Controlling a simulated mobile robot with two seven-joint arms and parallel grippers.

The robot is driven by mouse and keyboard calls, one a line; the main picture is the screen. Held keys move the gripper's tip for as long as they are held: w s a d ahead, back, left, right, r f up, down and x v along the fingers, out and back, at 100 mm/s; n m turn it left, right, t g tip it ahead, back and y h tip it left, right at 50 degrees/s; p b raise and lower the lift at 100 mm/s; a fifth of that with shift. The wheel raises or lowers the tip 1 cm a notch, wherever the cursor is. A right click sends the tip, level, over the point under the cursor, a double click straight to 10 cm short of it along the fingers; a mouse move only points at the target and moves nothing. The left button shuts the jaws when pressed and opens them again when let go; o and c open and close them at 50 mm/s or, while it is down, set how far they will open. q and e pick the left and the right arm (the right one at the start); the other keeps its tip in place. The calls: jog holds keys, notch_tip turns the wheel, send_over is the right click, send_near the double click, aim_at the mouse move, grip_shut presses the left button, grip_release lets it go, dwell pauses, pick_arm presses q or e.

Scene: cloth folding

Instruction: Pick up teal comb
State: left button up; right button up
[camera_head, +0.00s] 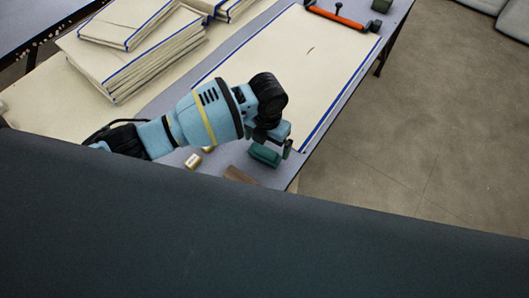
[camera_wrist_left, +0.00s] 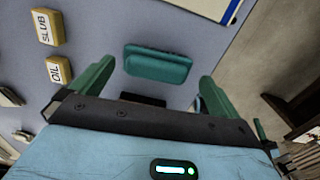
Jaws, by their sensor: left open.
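The teal comb (camera_head: 264,155) lies on the grey table (camera_head: 283,174) near its front right corner. In the left wrist view the comb (camera_wrist_left: 157,64) lies crosswise ahead of the jaws, its long side running from finger to finger. My left gripper (camera_head: 272,138) is just above the comb, and part of it hides the comb's far side in the head view. In the left wrist view its green fingers (camera_wrist_left: 157,76) are spread wide, with nothing between them. I cannot tell the exact height gap. My right gripper is not in view.
Tan blocks marked SLUB (camera_wrist_left: 47,27) and OIL (camera_wrist_left: 59,71) lie left of the comb. A brown piece (camera_head: 240,175) lies nearby. A cream cloth with blue edges (camera_head: 325,65) covers the table behind; folded cloth stacks (camera_head: 130,60) stand far left. An orange-handled tool (camera_head: 336,17) lies at the back.

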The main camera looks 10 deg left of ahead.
aim_at(265, 149)
pick_arm(q)
jog(key=f, duration=0.4)
jog(key=shift+s+a+f, duration=0.1)
jog(key=shift+s+a, duration=0.1)
jog(key=shift+s, duration=0.15)
jog(key=shift+f, duration=0.45)
jog(key=c, duration=0.7)
jog(key=shift+w+r, duration=0.1)
jog(key=shift+r, duration=0.05)
jog(key=shift+r, duration=0.5)
notch_tip(265, 149, up, 2)
jog(key=shift+r, duration=0.2)
jog(key=shift+s+d+r+b, duration=0.15)
jog(key=shift+s+d+r, duration=0.1)
jog(key=shift+s+d, duration=1.65)
jog(key=shift+s+d+r+b, duration=0.2)
jog(key=shift+s+d, duration=0.95)
jog(key=shift+d, duration=1.35)
jog(key=shift+s+d+r+b, duration=0.15)
jog(key=shift+s+d+r, duration=0.1)
jog(key=shift+s+d, duration=1.65)
